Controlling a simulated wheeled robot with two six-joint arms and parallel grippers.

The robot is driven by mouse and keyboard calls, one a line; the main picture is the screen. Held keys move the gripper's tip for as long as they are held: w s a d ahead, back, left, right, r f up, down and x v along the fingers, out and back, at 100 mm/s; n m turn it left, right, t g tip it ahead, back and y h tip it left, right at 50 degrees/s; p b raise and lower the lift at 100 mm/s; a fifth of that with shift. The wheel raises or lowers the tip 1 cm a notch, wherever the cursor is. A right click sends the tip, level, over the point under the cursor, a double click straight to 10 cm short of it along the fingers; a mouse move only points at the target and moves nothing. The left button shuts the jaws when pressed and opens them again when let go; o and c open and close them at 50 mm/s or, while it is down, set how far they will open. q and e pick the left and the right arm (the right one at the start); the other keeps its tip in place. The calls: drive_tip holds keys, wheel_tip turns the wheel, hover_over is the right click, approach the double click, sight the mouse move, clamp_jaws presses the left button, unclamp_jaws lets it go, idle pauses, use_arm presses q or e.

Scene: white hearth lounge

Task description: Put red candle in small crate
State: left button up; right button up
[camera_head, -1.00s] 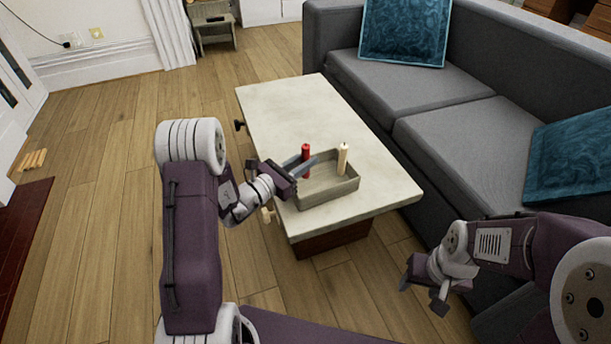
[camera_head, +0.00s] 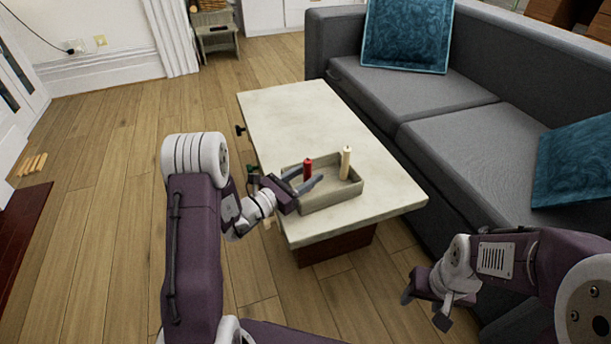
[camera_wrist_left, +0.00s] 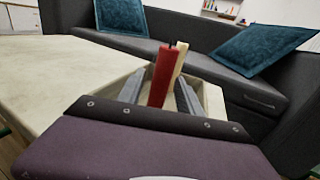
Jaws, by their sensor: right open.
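The red candle (camera_head: 308,168) stands upright in the left part of the small crate (camera_head: 333,201), its base partly hidden by a finger. The crate is a shallow grey-beige box near the table's front end. My left gripper (camera_head: 312,176) is open, with its fingers over the crate on either side of the red candle. In the left wrist view the red candle (camera_wrist_left: 162,78) rises between the two spread fingers, with gaps beside it. My right gripper (camera_head: 427,301) is open and empty, low at the right in front of the sofa.
A cream candle (camera_head: 346,162) stands in the right part of the crate, close to the red one. The pale table (camera_head: 305,120) is clear behind the crate. A grey sofa (camera_head: 400,85) with teal cushions runs along the right. Wooden floor lies open at left.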

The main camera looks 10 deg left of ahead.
use_arm(q)
drive_tip(key=shift+s+r, duration=0.1)
drive_tip(key=shift+r, duration=0.1)
drive_tip(key=p+v, duration=0.4)
drive_tip(key=v, duration=0.8)
drive_tip(key=s+d+m+g+h, duration=0.1)
drive_tip(key=d+m+g, duration=0.1)
drive_tip(key=d, duration=0.1)
drive_tip(key=s+d+m+g+h, duration=0.2)
drive_tip(key=d, duration=0.1)
drive_tip(key=s+d+m+g+h, duration=0.1)
drive_tip(key=s+d+m+g, duration=0.1)
drive_tip(key=d, duration=0.1)
drive_tip(key=shift+s+d+r+g, duration=0.1)
drive_tip(key=shift+d+r+g, duration=0.1)
drive_tip(key=shift+r+g, duration=0.15)
drive_tip(key=s+d+f+m+g, duration=0.2)
drive_tip(key=s+d+m+g, duration=0.3)
drive_tip(key=s+m+g, duration=0.25)
drive_tip(key=s+a+f+m+g+y, duration=0.4)
drive_tip(key=s+a+m+y, duration=0.2)
drive_tip(key=s+m+y, duration=0.25)
drive_tip(key=w+a+r+m+t+y, duration=0.2)
drive_tip(key=w+a+m+t+y, duration=0.25)
drive_tip(key=w+m, duration=0.25)
wheel_tip(320, 180, up, 46)
drive_tip(key=p, duration=4.6)
drive_tip(key=shift+s+a+f+y, duration=0.2)
drive_tip(key=shift+s+a+y, duration=0.05)
drive_tip(key=shift+s+y, duration=0.05)
